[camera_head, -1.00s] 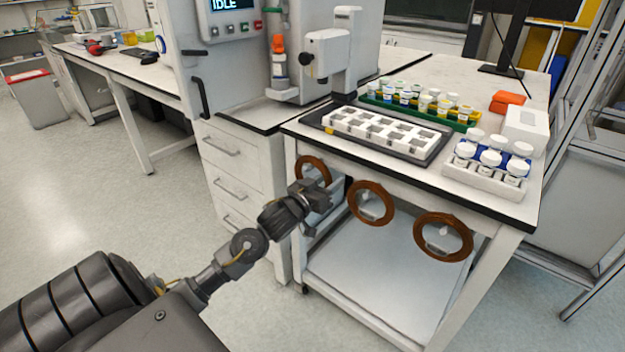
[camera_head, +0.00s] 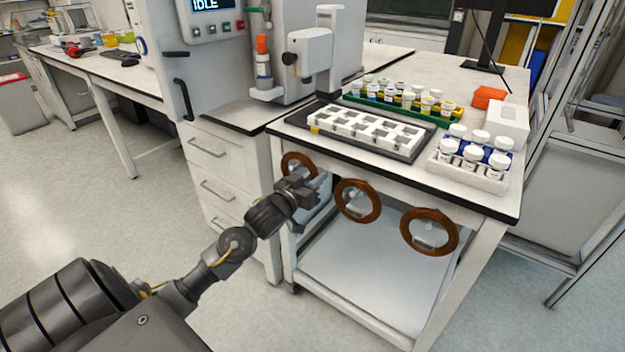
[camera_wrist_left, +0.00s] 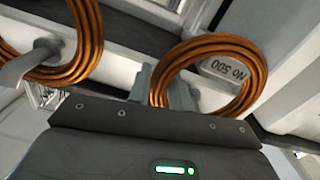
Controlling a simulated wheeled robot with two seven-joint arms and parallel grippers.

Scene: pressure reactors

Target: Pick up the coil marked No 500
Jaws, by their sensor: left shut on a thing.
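Three copper-brown ring coils hang in a row below the table's front edge: a left one (camera_head: 286,162), a middle one (camera_head: 343,212) and a right one (camera_head: 404,236). My left gripper (camera_head: 302,184) is at the left coil and partly covers it. In the left wrist view, the gripper (camera_wrist_left: 160,90) is shut on the rim of a coil (camera_wrist_left: 252,52), and a "No 500" label (camera_wrist_left: 226,71) shows through its ring. Whether this coil still rests on its holder I cannot tell. Another coil (camera_wrist_left: 92,45) hangs beside it around a grey peg. My right gripper is not in view.
The white table (camera_head: 482,196) holds a dark tray with a white rack (camera_head: 365,128), a green rack of vials (camera_head: 400,97) and a white rack of jars (camera_head: 470,165). A lower shelf (camera_head: 350,285) lies below the coils. A drawer cabinet (camera_head: 215,190) stands close on the left.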

